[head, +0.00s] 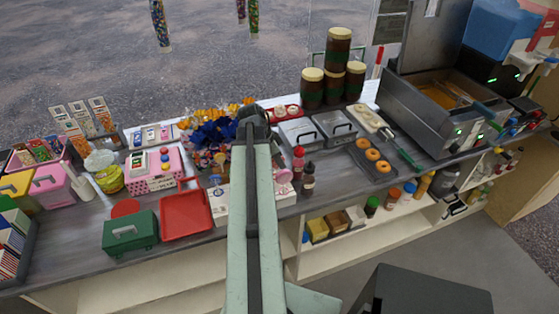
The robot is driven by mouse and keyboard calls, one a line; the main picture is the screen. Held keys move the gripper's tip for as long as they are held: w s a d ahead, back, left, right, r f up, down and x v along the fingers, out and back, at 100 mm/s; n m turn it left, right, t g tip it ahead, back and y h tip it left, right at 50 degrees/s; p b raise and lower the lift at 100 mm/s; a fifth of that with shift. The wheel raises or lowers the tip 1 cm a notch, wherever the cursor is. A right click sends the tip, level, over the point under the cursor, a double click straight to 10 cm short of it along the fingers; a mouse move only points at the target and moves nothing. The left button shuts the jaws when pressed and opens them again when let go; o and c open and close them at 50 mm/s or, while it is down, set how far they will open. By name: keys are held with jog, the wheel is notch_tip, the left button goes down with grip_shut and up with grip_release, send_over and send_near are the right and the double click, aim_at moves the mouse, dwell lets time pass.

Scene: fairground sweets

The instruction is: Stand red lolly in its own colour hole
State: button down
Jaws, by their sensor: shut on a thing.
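My arm rises from the bottom middle to a dark joint over the counter. My gripper does not show; it is out of sight beyond or behind the arm. I cannot make out a red lolly for certain. A pink spotted box (152,183) stands on the counter left of my arm, with small red, blue and yellow round spots on its top. Whether these are holes or lolly heads is too small to tell. A flat red disc (125,207) lies in front of the box.
A red tray (187,215) and a green box (130,233) stand at the counter's front left. Bottles (308,179) stand close right of my arm. Stacked brown drums (338,47) and a metal fryer (432,110) stand farther right. Tubes of sweets (160,26) hang at the back.

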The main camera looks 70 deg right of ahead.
jog(key=c, duration=1.3)
grip_release()
jog(key=o, duration=0.6)
jog(key=shift+r, duration=0.1)
